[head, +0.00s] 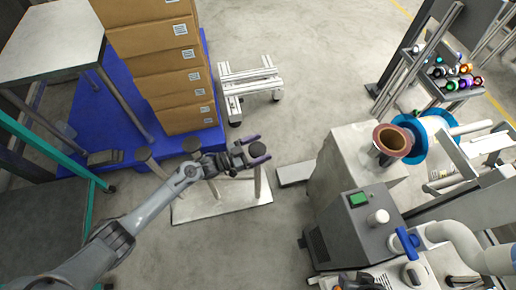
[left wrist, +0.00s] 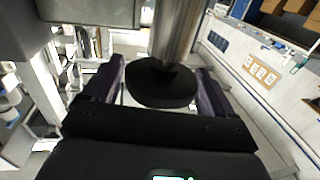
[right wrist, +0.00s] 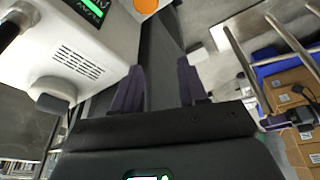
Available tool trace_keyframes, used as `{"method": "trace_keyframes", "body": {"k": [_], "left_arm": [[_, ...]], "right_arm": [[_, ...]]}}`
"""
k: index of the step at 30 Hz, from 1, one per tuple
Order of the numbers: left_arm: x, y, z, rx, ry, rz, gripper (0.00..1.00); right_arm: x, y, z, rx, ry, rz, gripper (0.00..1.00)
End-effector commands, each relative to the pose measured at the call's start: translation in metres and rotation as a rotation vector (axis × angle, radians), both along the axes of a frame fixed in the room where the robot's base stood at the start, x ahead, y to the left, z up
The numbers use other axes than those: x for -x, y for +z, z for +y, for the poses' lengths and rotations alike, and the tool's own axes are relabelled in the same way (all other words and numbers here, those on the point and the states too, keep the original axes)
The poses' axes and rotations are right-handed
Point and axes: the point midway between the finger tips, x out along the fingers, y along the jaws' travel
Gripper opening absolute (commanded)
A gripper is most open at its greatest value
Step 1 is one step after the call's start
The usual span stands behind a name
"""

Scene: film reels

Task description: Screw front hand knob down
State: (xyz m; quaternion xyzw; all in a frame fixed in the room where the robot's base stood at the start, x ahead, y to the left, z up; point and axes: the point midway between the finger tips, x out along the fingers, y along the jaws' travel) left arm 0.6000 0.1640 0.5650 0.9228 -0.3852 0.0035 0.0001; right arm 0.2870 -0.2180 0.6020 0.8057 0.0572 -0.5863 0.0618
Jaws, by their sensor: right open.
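A dark round knob (head: 257,150) sits on top of a metal post (head: 258,180) on a pale base plate (head: 225,208). My left gripper (head: 262,149) is open, with its purple fingers on either side of this knob. The left wrist view shows the black disc (left wrist: 162,88) and its grey shaft (left wrist: 176,32) between the spread fingers; whether they touch it I cannot tell. Another dark knob (head: 192,145) stands on the same plate. My right gripper (right wrist: 160,88) is open and empty. In the head view only part of it shows at the bottom edge.
Stacked cardboard boxes (head: 165,75) stand on a blue pallet (head: 75,115) at back left. The floor around the white cart (head: 250,85) is clear.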

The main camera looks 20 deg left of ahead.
Motion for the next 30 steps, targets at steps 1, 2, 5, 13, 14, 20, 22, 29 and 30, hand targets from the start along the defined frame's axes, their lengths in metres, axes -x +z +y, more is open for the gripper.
{"method": "trace_keyframes", "body": {"k": [1, 2, 5, 13, 14, 20, 22, 29, 30], "left_arm": [[0.0, -0.001, 0.0, -0.001, 0.001, 0.002, 0.94], [0.0, -0.001, 0.0, -0.001, 0.001, 0.002, 0.94], [0.001, -0.002, 0.0, -0.001, 0.001, 0.004, 0.94], [0.004, -0.002, 0.004, -0.003, 0.002, 0.007, 0.94], [0.006, -0.002, 0.006, -0.003, 0.002, 0.007, 0.94], [0.026, -0.001, 0.026, -0.004, 0.002, 0.008, 0.94], [0.035, -0.001, 0.035, -0.004, 0.003, 0.008, 0.94], [0.061, 0.0, 0.061, -0.004, 0.002, 0.007, 0.94], [0.064, -0.001, 0.065, -0.003, 0.002, 0.006, 0.94]], "right_arm": [[0.0, 0.0, 0.0, 0.0, 0.0, 0.0, 0.43], [0.0, 0.0, 0.0, 0.0, 0.0, 0.0, 0.43], [0.0, 0.0, 0.0, 0.0, 0.0, 0.0, 0.43], [0.0, 0.003, 0.0, 0.0, 0.0, 0.0, 0.43], [0.0, 0.004, 0.0, 0.0, 0.0, 0.0, 0.43], [0.0, 0.017, 0.0, 0.0, 0.0, 0.0, 0.43], [0.0, 0.022, 0.0, 0.0, 0.0, 0.0, 0.43], [0.0, 0.034, 0.0, 0.0, 0.001, 0.0, 0.43], [0.0, 0.035, 0.0, 0.001, 0.001, 0.0, 0.43]]}}
